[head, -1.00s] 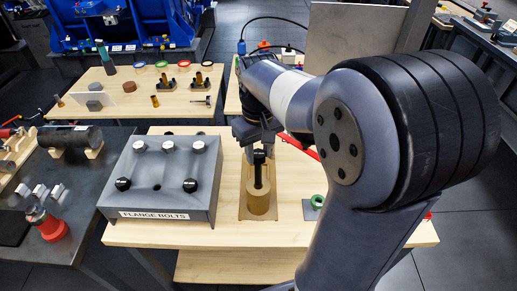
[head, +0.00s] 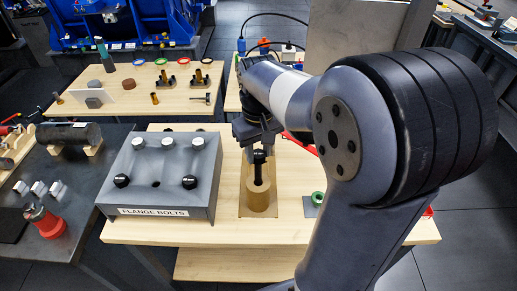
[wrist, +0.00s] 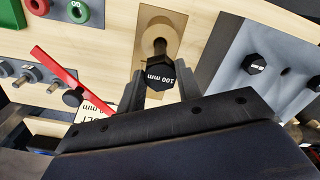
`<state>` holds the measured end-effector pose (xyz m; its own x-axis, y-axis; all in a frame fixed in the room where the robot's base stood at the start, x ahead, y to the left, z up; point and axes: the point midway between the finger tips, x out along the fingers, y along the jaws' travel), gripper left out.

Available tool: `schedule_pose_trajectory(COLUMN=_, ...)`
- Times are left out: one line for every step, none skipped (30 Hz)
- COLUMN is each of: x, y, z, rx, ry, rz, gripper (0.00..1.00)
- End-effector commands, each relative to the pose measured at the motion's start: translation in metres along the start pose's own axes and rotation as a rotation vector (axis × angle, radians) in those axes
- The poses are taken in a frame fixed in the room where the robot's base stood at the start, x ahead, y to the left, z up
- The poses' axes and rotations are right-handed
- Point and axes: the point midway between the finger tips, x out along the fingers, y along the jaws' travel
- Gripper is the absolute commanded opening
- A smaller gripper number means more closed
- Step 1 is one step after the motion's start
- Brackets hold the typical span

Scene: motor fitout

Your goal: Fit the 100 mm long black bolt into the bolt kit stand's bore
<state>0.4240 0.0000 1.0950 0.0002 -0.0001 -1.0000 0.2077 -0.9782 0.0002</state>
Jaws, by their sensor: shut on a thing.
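The black 100 mm bolt (head: 259,167) hangs upright, head up, above the brass-coloured cylinder of the bolt kit stand (head: 259,200). Its shank reaches down to the bore at the cylinder's top; I cannot tell whether the tip is inside. In the wrist view the bolt's hex head (wrist: 159,72), marked "100 mm", sits between my gripper's fingertips, with the stand's bore (wrist: 160,44) just beyond it. My gripper (wrist: 160,88) is shut on the bolt at its head. In the head view my gripper (head: 257,143) is partly hidden by its own wrist.
A grey flange-bolt box (head: 160,195) with several bolts stands left of the stand. A green ring (head: 318,198) lies to the right. A red bar (wrist: 70,72) and a grey block with studs (wrist: 32,75) show in the wrist view. Bare wood lies in front of the stand.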

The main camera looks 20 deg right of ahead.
Motion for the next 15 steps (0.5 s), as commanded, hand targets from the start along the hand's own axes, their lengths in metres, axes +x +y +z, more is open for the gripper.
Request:
schedule_pose_trajectory(x=0.0014, y=0.0, z=-0.0002, rx=0.0, ry=0.001, rz=0.0, gripper=0.0)
schedule_pose_trajectory(x=0.002, y=0.0, z=-0.0002, rx=0.0, ry=0.001, rz=0.0, gripper=0.0)
schedule_pose_trajectory(x=0.0028, y=0.0, z=-0.0002, rx=0.0, ry=0.001, rz=0.0, gripper=0.0)
schedule_pose_trajectory(x=0.0034, y=0.0, z=-0.0002, rx=0.0, ry=0.001, rz=0.0, gripper=0.0)
schedule_pose_trajectory(x=0.004, y=0.0, z=-0.0002, rx=0.0, ry=0.001, rz=0.0, gripper=0.0)
schedule_pose_trajectory(x=0.0048, y=0.0, z=-0.0002, rx=0.0, ry=0.001, rz=0.0, gripper=0.0)
schedule_pose_trajectory(x=0.0053, y=0.0, z=-0.0002, rx=0.0, ry=0.001, rz=0.0, gripper=0.0)
schedule_pose_trajectory(x=0.0059, y=0.0, z=-0.0002, rx=0.0, ry=0.001, rz=0.0, gripper=0.0)
schedule_pose_trajectory(x=0.0067, y=0.0, z=-0.0002, rx=0.0, ry=0.001, rz=0.0, gripper=0.0)
schedule_pose_trajectory(x=0.0073, y=0.0, z=-0.0002, rx=0.0, ry=0.001, rz=0.0, gripper=0.0)
schedule_pose_trajectory(x=0.0079, y=0.0, z=-0.0002, rx=0.0, ry=0.001, rz=0.0, gripper=0.0)
schedule_pose_trajectory(x=0.0087, y=0.0, z=-0.0002, rx=0.0, ry=0.001, rz=0.0, gripper=0.0)
schedule_pose_trajectory(x=0.0093, y=0.0, z=-0.0001, rx=0.0, ry=0.001, rz=0.0, gripper=0.0)
schedule_pose_trajectory(x=0.0099, y=0.0, z=-0.0001, rx=0.0, ry=0.001, rz=0.0, gripper=0.0)
schedule_pose_trajectory(x=0.0106, y=0.0, z=-0.0001, rx=0.0, ry=0.001, rz=0.0, gripper=0.0)
